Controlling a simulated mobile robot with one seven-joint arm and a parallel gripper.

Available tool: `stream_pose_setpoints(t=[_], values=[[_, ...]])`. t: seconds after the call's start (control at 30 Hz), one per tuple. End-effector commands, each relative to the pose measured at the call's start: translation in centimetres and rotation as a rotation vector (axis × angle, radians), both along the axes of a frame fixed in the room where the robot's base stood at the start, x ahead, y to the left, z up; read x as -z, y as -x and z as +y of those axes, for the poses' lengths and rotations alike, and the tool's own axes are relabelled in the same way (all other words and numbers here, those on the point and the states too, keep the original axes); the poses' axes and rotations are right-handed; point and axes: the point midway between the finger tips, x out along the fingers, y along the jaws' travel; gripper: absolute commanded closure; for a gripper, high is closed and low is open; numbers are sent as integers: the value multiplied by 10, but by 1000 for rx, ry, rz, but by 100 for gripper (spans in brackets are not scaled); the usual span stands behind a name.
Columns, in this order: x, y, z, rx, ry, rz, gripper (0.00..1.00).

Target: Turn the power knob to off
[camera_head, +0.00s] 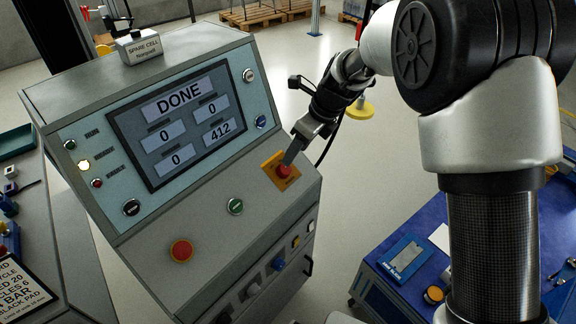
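A red knob (284,172) sits on a square yellow plate (268,164) at the right end of the console's sloping lower panel. It looks like the power knob, but I cannot read its label or its setting. My gripper (291,158) reaches down from the upper right, with its fingertips at the red knob. The fingers overlap the knob's upper part. I see them nearly edge-on, so I cannot tell whether they are open, touching the knob or shut on it.
The console (220,232) also carries a screen (200,165) reading DONE, a round red button (181,251) and a green button (235,206). A sign box (139,47) stands on top. A blue-topped bench (388,290) is at lower right. Floor shows behind the console.

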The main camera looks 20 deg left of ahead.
Motion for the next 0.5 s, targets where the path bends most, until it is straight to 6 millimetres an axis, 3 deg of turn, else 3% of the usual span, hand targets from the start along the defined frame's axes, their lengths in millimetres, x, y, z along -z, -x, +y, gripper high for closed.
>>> stream_pose_setpoints(t=[0.03, 0.2, 0.5], values=[[13, 0, 4, -1, 2, 3, 50], [44, -1, 18, -3, 2, 1, 50], [71, -2, 30, -2, 0, -1, 50]])
